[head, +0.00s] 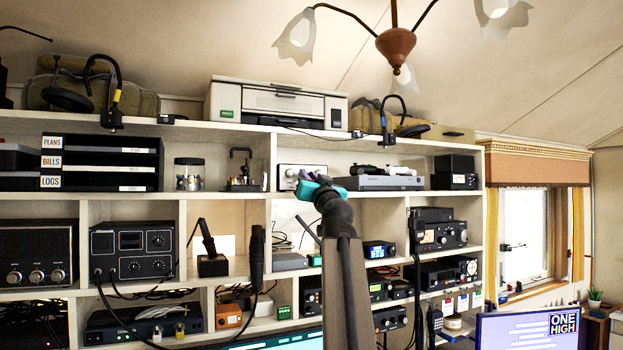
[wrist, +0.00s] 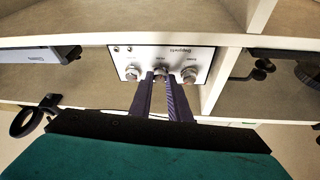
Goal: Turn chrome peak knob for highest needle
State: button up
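A small box with a white front panel (wrist: 200,55) sits in a cubby; it also shows in the head view (head: 289,179), partly behind my arm. In the wrist view the panel is upside down and has three silvery knobs in a row: a left knob (wrist: 133,72), a middle knob (wrist: 159,68) and a right knob (wrist: 190,75). Their labels are too small to read. My gripper (wrist: 160,78) points at the panel with its two dark fingers apart, one on each side of the middle knob. Whether they press on it cannot be told. The teal gripper body (head: 318,190) hides part of the box in the head view. I see no needle clearly.
A cubby divider (wrist: 224,80) stands close beside the box. A grey flat device (head: 378,183) sits right of my gripper in the head view. Headphones (wrist: 28,118) hang near the shelf edge in the wrist view. More radios (head: 437,235) fill the shelves below.

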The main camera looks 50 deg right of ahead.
grip_shut()
jog(key=shift+r+m+g+h+p, duration=0.1)
jog(key=shift+m+g+h+p, duration=0.2)
jog(key=shift+m+p, duration=0.8)
jog(key=shift+o, duration=2.2)
grip_release()
jog(key=shift+d, duration=0.1)
jog(key=shift+s, duration=0.1)
jog(key=b+v, duration=0.4)
jog(key=v, duration=1)
jog(key=shift+b, duration=0.35)
